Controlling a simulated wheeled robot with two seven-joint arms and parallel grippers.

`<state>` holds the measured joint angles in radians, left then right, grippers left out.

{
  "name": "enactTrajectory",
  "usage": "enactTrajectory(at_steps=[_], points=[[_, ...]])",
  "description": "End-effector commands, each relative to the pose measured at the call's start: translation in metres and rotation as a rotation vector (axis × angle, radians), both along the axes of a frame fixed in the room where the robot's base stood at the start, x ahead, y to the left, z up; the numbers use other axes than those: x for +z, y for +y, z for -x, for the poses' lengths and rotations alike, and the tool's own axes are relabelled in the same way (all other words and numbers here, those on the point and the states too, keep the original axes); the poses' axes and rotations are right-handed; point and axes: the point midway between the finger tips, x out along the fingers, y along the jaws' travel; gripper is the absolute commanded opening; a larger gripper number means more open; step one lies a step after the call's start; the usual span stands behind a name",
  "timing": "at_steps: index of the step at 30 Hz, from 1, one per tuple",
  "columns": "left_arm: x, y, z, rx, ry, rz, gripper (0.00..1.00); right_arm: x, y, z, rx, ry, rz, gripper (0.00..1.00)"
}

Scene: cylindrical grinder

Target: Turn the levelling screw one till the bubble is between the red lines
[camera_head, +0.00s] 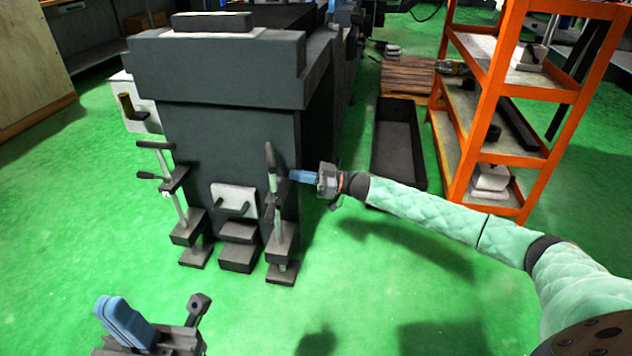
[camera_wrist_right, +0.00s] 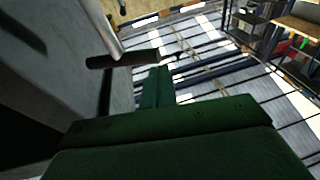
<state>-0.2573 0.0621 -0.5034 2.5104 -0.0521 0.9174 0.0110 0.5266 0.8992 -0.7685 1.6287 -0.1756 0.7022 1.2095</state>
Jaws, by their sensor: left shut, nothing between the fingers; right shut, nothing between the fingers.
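The dark grey grinder (camera_head: 225,140) stands at centre left in the head view. A screw post (camera_head: 178,200) with dark handles stands at its left front corner and another (camera_head: 274,210) at its right front corner. I cannot tell which is levelling screw one. My right gripper (camera_head: 294,175) is shut and empty, its blue fingertips close beside the right post's upper part. The right wrist view shows its fingers (camera_wrist_right: 158,85) near a dark handle (camera_wrist_right: 122,60) and a pale rod; contact is unclear. My left gripper (camera_head: 120,318) is shut and empty, low at left. No bubble or red lines are discernible.
An orange shelf rack (camera_head: 512,100) stands at the right. A dark open trough (camera_head: 398,145) lies on the floor between rack and grinder. A wooden panel (camera_head: 35,70) is at far left. The green floor (camera_head: 330,270) in front is clear.

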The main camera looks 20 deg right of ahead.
Motion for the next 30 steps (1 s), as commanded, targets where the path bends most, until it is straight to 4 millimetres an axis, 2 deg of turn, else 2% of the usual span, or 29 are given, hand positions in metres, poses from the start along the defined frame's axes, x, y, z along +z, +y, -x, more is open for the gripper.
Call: enactTrajectory(at_steps=[3,9,23,30], points=[[-0.008,-0.001,0.000,0.004,0.004,-0.011,0.00,0.002,0.016,-0.007,0.001,-0.002,0.000,0.00],[-0.012,-0.003,-0.001,0.006,0.009,-0.022,0.00,0.006,0.029,-0.013,0.000,-0.001,-0.001,0.00],[-0.011,-0.003,-0.001,0.006,0.008,-0.022,0.00,0.007,0.032,-0.014,0.000,0.000,0.000,0.00],[0.006,-0.001,0.000,0.004,0.002,-0.010,0.00,0.012,0.040,-0.015,0.000,0.002,-0.001,0.00]])
